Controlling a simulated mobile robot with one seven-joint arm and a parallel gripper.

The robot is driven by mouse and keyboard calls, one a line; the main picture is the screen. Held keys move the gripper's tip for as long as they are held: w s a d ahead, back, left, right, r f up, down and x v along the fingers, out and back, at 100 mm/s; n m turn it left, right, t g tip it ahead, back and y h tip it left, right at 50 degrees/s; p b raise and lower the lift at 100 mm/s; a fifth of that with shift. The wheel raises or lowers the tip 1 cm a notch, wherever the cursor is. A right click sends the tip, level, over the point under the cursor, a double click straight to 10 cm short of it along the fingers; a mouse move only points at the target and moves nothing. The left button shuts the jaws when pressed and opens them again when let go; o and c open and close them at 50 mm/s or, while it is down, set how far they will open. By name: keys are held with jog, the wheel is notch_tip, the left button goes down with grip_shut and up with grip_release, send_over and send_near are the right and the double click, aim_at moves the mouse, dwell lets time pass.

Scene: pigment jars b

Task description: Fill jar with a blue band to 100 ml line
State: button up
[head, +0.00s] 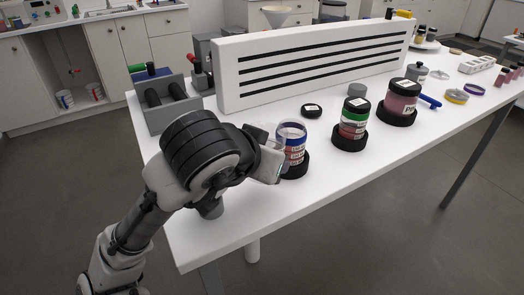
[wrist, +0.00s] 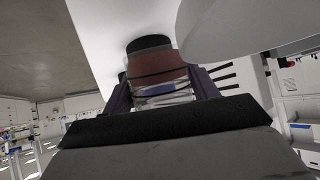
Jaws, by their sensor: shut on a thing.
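The jar with a blue band (head: 292,132) stands upright and lidless at a black round base (head: 296,165) near the table's front edge. It is clear, with a blue band near its top and red and white marking below; the fill level is too small to read. My gripper (head: 277,150) is at its left side, shut on it. In the wrist view the jar (wrist: 157,72) sits between the two dark fingers of my gripper (wrist: 162,98), with reddish contents and a blue patch. A black lid (head: 311,111) lies on the table behind it.
A white slotted panel (head: 312,62) runs behind. A grey rack (head: 165,103) stands at the left. The front right tabletop is clear.

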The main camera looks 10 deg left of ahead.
aim_at(268, 128)
jog(key=shift+w+d+r+g+y+p, duration=0.1)
jog(key=shift+w+r+g+y+p, duration=0.3)
jog(key=shift+p, duration=1.2)
jog(key=shift+w+d+r+g+y+p, duration=0.2)
jog(key=shift+r+g+p, duration=0.5)
jog(key=shift+p, duration=0.85)
jog(key=shift+w+d+r+g+y+p, duration=0.1)
jog(key=shift+r+g+y+p, duration=0.45)
jog(key=shift+p, duration=1.05)
jog(key=shift+s+r+m+g+y+p, duration=0.25)
jog(key=shift+g+p, duration=0.4)
jog(key=shift+p, duration=1)
jog(key=shift+w+r+g+y+p, duration=0.3)
jog(key=shift+g+p, duration=0.35)
jog(key=shift+p, duration=1.05)
jog(key=shift+s+r+m+g+y+p, duration=0.15)
jog(key=shift+r+g+y+p, duration=0.35)
jog(key=shift+p, duration=1.15)
jog(key=shift+r+g+p, duration=0.1)
jog(key=shift+g+p, duration=0.25)
jog(key=shift+p, duration=0.1)
jog(key=shift+w+d+r+m+g+y, duration=0.25)
jog(key=shift+r+g+y, duration=0.45)
jog(key=shift+g, duration=0.4)
jog(key=shift+w+d+r+g+y, duration=0.1)
jog(key=shift+w+r+g+y, duration=0.45)
jog(key=shift+g, duration=0.55)
jog(key=shift+w+d+r+m+g+y, duration=0.2)
jog(key=shift+r+g+y, duration=0.45)
jog(key=shift+g+y, duration=0.35)
